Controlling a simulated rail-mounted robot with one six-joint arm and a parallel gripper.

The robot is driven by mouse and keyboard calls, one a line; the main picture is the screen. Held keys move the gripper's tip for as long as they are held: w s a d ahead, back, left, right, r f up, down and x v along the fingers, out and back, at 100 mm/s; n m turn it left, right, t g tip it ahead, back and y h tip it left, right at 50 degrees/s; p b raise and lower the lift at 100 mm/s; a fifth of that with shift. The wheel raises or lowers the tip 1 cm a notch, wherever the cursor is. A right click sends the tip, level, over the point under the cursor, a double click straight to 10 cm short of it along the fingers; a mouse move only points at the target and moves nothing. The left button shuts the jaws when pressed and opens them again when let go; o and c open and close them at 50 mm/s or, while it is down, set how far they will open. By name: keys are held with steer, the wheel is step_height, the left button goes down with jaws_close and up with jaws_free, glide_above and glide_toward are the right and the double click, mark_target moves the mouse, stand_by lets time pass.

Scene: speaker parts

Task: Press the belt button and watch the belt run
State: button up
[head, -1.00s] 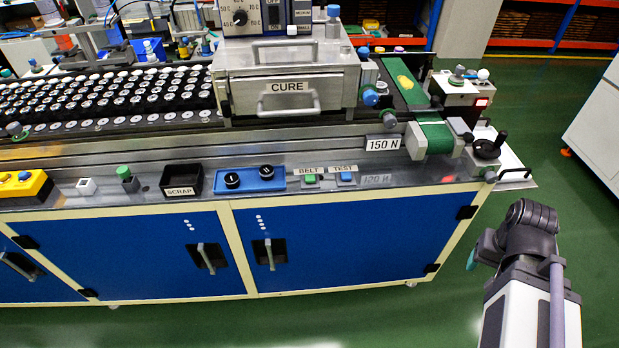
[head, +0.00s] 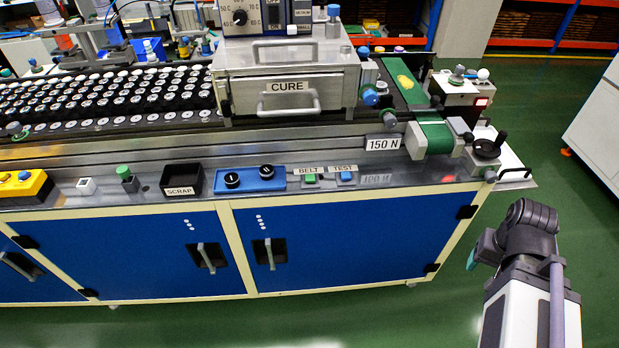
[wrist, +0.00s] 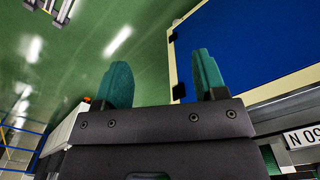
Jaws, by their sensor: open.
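The green belt button (head: 310,179) sits on the front ledge of the bench, under a BELT label (head: 308,171). A blue TEST button (head: 346,177) is just to its right. The green belt (head: 436,138) lies at the right end of the bench, with a yellow patch farther back on it. My gripper (head: 472,259) is off the bench's right front corner, well away from the button. In the wrist view my gripper (wrist: 163,80) has its two teal fingers spread with nothing between them. The button does not show there.
A CURE drawer (head: 287,98) stands above the ledge. Green floor is free in front of the blue cabinets (head: 330,245).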

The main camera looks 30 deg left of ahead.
jaws_close()
stand_by(0.6)
stand_by(1.1)
